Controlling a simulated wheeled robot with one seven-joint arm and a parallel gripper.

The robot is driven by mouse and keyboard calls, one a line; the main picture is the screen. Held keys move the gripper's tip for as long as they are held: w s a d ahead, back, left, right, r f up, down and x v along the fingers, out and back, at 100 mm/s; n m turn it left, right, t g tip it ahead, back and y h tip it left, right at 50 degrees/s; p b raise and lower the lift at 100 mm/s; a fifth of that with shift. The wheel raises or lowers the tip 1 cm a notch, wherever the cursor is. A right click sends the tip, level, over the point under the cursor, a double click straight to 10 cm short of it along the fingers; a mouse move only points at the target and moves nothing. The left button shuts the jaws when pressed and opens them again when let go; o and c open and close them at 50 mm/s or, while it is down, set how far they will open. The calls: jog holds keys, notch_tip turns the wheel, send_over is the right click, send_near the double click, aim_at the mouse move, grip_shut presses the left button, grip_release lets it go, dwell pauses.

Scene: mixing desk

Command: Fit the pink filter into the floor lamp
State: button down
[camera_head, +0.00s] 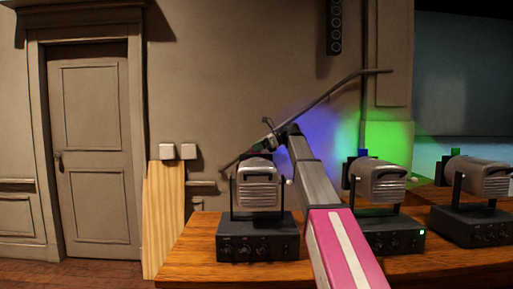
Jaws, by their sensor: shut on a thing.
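Three grey lamps in black yokes stand on dark control boxes: a left lamp (257,188), a middle lamp (377,180) and a right lamp (480,178). I cannot tell which is the floor lamp. My gripper (268,141) is at the end of my arm, in line with the top of the left lamp. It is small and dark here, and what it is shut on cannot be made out. No pink filter can be made out. A small blue piece (363,153) and a green piece (371,153) show above the middle lamp.
The lamps stand on a wooden desk (200,250). A long thin dark rod (335,90) slants behind my arm. Blue and green light falls on the wall behind. A closed door (95,150) is at left, with open floor before it. A green light glows on the middle box.

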jog(key=shift+f, duration=0.65)
jog(key=c, duration=1.1)
grip_release()
jog(key=shift+v, duration=5.4)
